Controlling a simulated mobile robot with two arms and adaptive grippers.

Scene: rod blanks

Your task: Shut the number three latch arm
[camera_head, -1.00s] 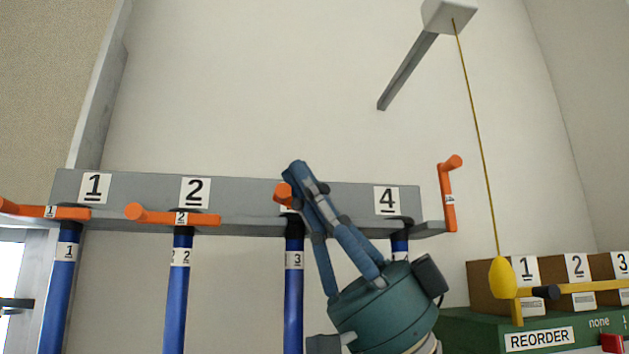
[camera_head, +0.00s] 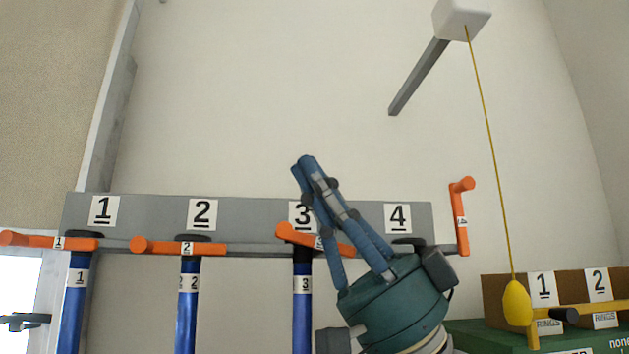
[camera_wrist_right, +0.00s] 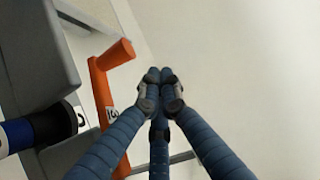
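The number three latch arm (camera_head: 297,235) is orange. It lies across the top of the blue rod (camera_head: 303,290) marked 3, just under the 3 plate (camera_head: 301,212). Its knob end is at the left and a little higher than its right end, so it looks slightly tilted. My right gripper (camera_head: 304,165) is in front of its right part and hides some of it. In the wrist view the orange arm (camera_wrist_right: 102,85) is left of my fingers (camera_wrist_right: 160,76), which are together and empty. Whether they touch the arm I cannot tell. My left gripper is out of view.
Latch arms 1 (camera_head: 50,241) and 2 (camera_head: 165,246) lie level across their rods. Latch arm 4 (camera_head: 462,220) stands upright at the rail's right end. A yellow float (camera_head: 516,303) hangs on a cord at the right, before brown boxes (camera_head: 497,295).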

